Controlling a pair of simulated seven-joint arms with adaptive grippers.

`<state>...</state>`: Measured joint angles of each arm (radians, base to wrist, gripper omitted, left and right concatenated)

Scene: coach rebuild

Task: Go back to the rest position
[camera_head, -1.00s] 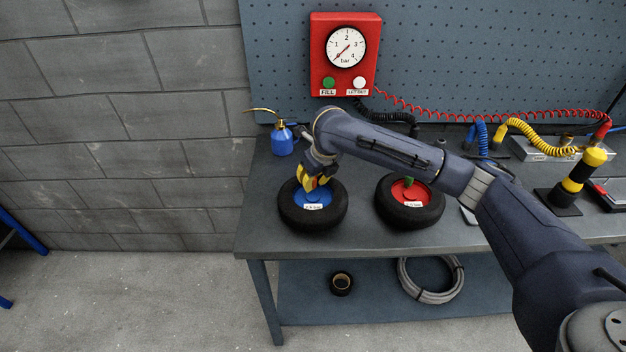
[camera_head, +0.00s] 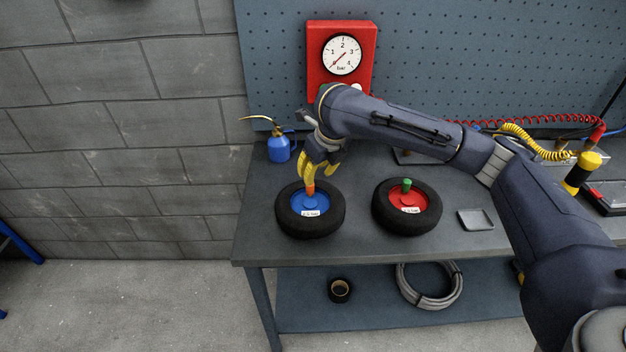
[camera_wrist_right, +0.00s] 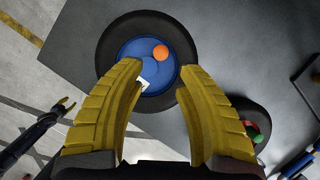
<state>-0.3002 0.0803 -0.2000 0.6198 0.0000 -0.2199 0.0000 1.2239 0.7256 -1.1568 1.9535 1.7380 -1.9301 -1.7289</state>
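My right gripper (camera_head: 320,176) is above the wheel with the blue hub (camera_head: 310,203). In the right wrist view its yellow fingers (camera_wrist_right: 156,80) stand apart with nothing between them. An orange cap (camera_head: 310,188) stands up from the blue hub; it shows beyond the fingertips in the wrist view (camera_wrist_right: 160,52), apart from them. My left gripper is outside the head view.
A wheel with a red hub (camera_head: 425,207) and green cap (camera_head: 406,185) lies to the right on the workbench (camera_head: 365,243). A blue oil can (camera_head: 279,148) stands behind left. The red gauge box (camera_head: 368,58) hangs on the pegboard. A small grey tray (camera_head: 475,220) sits right.

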